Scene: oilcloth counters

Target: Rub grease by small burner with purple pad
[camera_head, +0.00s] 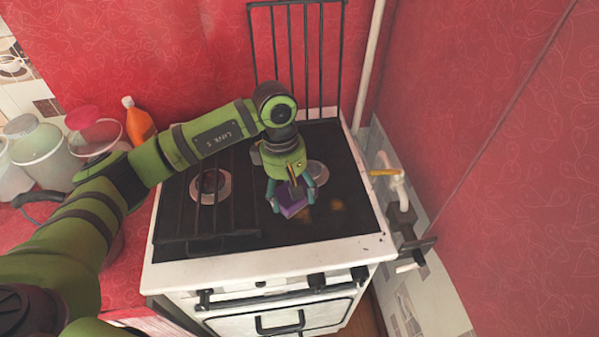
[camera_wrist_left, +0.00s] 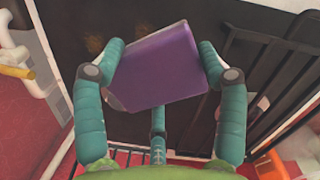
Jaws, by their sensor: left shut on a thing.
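My left gripper (camera_head: 291,197) is shut on the purple pad (camera_head: 293,207) over the black stove top (camera_head: 318,227). In the left wrist view the pad (camera_wrist_left: 156,68) sits tilted between the teal fingers of the left gripper (camera_wrist_left: 157,72). Brownish grease spots (camera_head: 336,205) lie on the stove top just right of the pad. In the left wrist view grease (camera_wrist_left: 95,45) shows beyond the pad. A burner (camera_head: 316,173) is behind the gripper, partly hidden by it. I cannot tell whether the pad touches the surface. My right gripper is not in view.
A black grate (camera_head: 222,222) covers the left half of the stove, over another burner (camera_head: 210,187). A second grate (camera_head: 297,50) stands upright at the back. A yellow-handled gas valve (camera_head: 384,173) is at the right. Jars and an orange bottle (camera_head: 138,122) stand at the left.

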